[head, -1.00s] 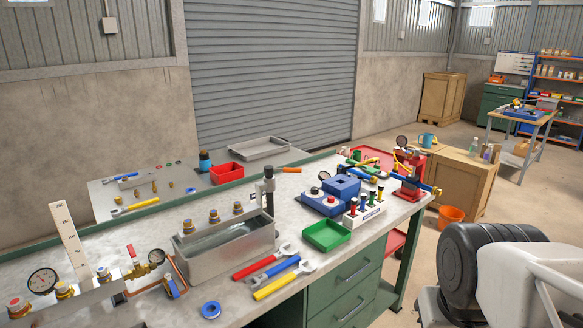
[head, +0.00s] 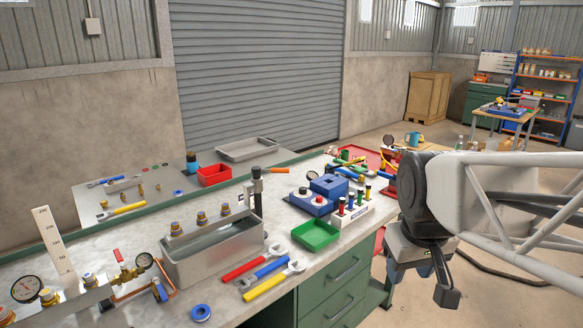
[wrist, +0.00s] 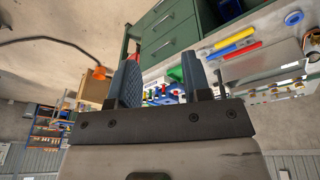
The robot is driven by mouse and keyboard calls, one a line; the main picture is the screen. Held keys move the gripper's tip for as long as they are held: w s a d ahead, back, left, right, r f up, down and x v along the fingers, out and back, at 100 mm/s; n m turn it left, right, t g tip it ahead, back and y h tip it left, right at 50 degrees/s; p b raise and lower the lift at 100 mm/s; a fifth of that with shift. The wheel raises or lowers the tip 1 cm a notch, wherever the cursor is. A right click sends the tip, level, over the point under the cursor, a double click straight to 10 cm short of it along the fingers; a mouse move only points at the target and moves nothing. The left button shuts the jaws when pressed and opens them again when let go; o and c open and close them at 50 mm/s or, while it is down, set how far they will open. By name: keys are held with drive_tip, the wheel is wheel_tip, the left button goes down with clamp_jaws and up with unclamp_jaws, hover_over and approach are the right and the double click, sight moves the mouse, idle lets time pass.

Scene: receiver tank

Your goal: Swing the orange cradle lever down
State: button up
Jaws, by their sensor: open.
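A small orange bar (head: 275,170), which may be the orange cradle lever, lies roughly level near the bench's back edge, right of a black post (head: 257,185). I cannot tell how it is mounted. An open metal tank (head: 213,252) stands in front of the post, with several brass fittings behind it. My gripper (wrist: 161,82) is open and empty in the wrist view, its two dark fingers apart. In the head view, my arm's end hangs at the right, beyond the bench's right part and far from the orange bar. The fingertips are not clear there.
Red, blue and yellow wrenches (head: 262,272) and a green tray (head: 315,235) lie right of the tank. A blue block fixture (head: 328,190) and a white rack (head: 350,215) stand farther right. A gauge panel is at the left.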

drive_tip(key=w+a+r+n, duration=0.2)
drive_tip(key=w, duration=0.5)
drive_tip(key=w+a+r+n, duration=0.2)
drive_tip(key=w+r, duration=0.1)
drive_tip(key=w, duration=0.3)
drive_tip(key=n, duration=1.2)
approach(281, 169)
drive_tip(key=f, duration=0.1)
drive_tip(key=shift+w+a, duration=0.1)
drive_tip(key=shift+w, duration=0.3)
drive_tip(key=shift+x, duration=3.95)
drive_tip(key=shift+s, duration=0.1)
drive_tip(key=shift+c, duration=0.2)
clamp_jaws()
